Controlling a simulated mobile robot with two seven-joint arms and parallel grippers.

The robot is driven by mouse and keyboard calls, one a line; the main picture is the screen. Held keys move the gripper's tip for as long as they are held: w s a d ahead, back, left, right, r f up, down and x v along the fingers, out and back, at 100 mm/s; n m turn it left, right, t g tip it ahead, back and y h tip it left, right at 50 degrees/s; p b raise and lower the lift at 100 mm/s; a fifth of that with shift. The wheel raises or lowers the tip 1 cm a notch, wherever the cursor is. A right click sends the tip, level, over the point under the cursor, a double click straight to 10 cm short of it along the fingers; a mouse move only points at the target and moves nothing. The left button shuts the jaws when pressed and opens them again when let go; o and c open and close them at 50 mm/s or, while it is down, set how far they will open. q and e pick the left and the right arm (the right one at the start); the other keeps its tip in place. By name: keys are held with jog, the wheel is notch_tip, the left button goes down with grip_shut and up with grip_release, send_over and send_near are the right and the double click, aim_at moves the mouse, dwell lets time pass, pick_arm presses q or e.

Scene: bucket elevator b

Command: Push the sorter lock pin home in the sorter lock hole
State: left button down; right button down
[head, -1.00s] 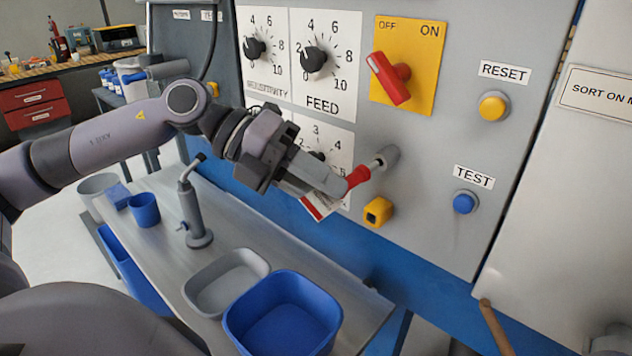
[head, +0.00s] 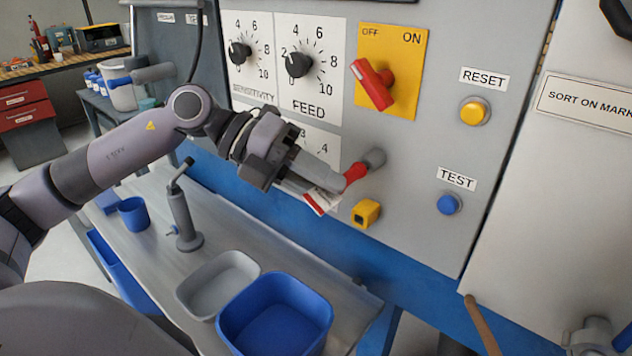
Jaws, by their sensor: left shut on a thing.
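The sorter lock pin has a red handle (head: 355,173), held at the tips of my left gripper (head: 333,183). The gripper is shut on it in front of the grey panel. A red and white tag (head: 320,202) hangs beneath the fingers. The pin's front end points at a short grey round boss (head: 374,158) on the panel, which is the sorter lock hole. The red handle is right up by the boss, with almost no bare shaft showing between them. The hole's mouth is hidden, so the exact depth cannot be seen. My right gripper does not show.
A yellow block (head: 366,213) sticks out just below the boss. A red switch (head: 374,84), yellow reset button (head: 475,111) and blue test button (head: 449,204) are on the panel. A grey tray (head: 218,283) and blue bin (head: 274,318) stand on the bench below.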

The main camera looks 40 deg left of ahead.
pick_arm(q)
jog(key=shift+w, duration=0.45)
jog(key=c, duration=1.2)
grip_release()
jog(key=o, duration=0.4)
jog(key=shift+w+d, duration=0.1)
jog(key=shift+d, duration=0.05)
jog(key=shift+c, duration=0.2)
jog(key=b+v, duration=0.2)
jog(key=v, duration=0.5)
jog(key=shift+b, duration=0.35)
